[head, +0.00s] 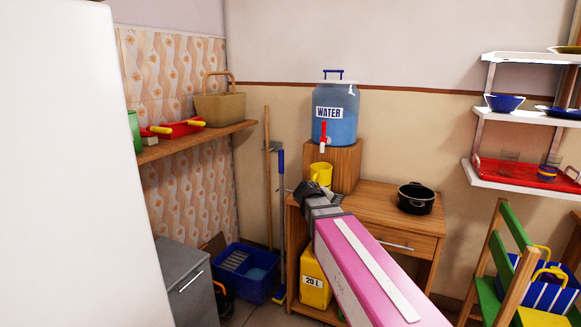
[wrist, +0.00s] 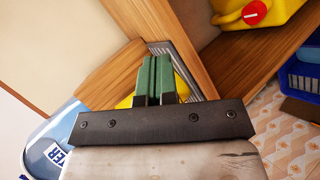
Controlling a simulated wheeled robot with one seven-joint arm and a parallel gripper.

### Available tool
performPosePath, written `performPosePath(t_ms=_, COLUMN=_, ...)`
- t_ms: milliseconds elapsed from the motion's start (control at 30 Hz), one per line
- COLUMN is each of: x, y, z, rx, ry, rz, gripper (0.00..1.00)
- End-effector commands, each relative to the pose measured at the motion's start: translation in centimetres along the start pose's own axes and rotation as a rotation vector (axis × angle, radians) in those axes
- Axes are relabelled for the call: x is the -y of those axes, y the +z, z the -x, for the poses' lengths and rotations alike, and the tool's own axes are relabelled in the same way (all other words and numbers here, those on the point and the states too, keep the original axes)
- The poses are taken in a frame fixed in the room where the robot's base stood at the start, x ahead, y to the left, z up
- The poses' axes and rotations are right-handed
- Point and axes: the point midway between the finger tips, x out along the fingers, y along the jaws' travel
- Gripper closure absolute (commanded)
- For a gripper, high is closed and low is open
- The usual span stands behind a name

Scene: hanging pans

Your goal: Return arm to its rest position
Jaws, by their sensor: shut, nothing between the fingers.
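My arm, pink with a white stripe, reaches from the lower right of the head view toward the wooden desk (head: 375,200). My gripper (head: 302,188) is at its far end, by the left edge of the desk and just below a yellow mug (head: 321,173). In the wrist view my gripper (wrist: 154,62) has its two green fingers together with nothing between them. Yellow shows behind the fingers there, partly hidden.
A blue water dispenser (head: 335,115) stands on a wooden block (head: 340,160). A black pot (head: 415,198) sits on the desk's right. A yellow container (head: 314,282) is under it. A blue crate (head: 245,273) is on the floor, left. A green chair (head: 500,265) stands right.

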Motion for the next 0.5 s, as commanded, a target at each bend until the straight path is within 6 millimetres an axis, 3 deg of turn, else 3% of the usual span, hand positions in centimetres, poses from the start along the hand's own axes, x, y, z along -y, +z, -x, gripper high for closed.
performPosePath(t_ms=33, x=2.0, y=2.7, z=-1.4, rx=0.042, ry=-0.076, rz=-0.033, gripper=1.00)
performPosePath(t_ms=200, x=8.5, y=9.5, z=-4.4, rx=0.174, ry=-0.334, rz=-0.163, gripper=1.00)
performPosePath(t_ms=400, x=15.3, y=16.5, z=-5.3, rx=0.330, ry=-0.619, rz=-0.331, gripper=1.00)
performPosePath(t_ms=500, x=17.8, y=18.9, z=-5.0, rx=0.390, ry=-0.729, rz=-0.400, gripper=1.00)
